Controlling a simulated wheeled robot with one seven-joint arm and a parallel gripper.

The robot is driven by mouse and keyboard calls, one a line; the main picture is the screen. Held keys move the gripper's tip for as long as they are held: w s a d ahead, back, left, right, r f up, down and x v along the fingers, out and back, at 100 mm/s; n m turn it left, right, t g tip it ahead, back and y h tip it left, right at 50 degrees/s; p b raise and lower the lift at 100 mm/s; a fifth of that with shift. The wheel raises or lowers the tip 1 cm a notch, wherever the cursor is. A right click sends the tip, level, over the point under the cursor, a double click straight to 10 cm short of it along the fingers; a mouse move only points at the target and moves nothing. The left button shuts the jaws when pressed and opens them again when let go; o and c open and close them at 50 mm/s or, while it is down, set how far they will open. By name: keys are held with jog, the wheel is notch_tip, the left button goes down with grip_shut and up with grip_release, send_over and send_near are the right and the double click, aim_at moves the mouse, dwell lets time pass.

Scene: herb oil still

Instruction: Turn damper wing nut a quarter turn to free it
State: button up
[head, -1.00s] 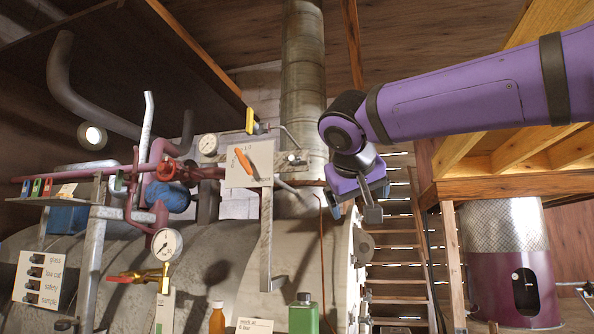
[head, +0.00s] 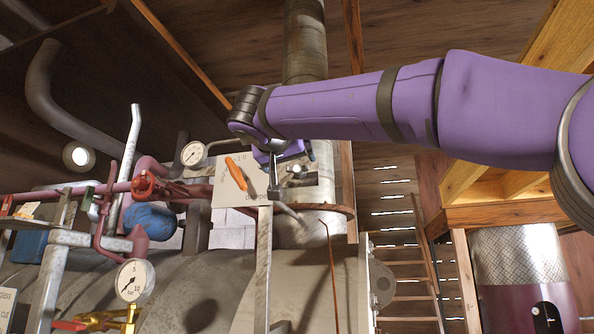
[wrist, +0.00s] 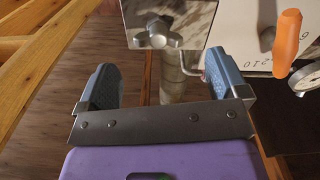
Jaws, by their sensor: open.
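The silver wing nut (wrist: 157,36) sits on a small metal plate (wrist: 192,18) in the wrist view. It is just ahead of my fingertips and roughly centred between them, with no contact visible. In the head view the wing nut (head: 296,171) shows just right of my gripper (head: 277,165). The white damper scale plate (head: 241,182) with its orange handle (head: 236,169) is left of the gripper. My gripper is open and empty; its two blue fingers stand wide apart in the wrist view (wrist: 161,80).
The grey flue pipe (head: 305,50) rises behind my arm. A pressure gauge (head: 193,153) and a red valve wheel (head: 144,185) stand left of the scale plate. A wooden ladder (head: 428,250) and a steel-and-purple vessel (head: 520,270) are at the right.

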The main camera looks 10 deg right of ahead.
aim_at(296, 167)
jog(key=shift+x, duration=3.15)
jog(key=c, duration=0.8)
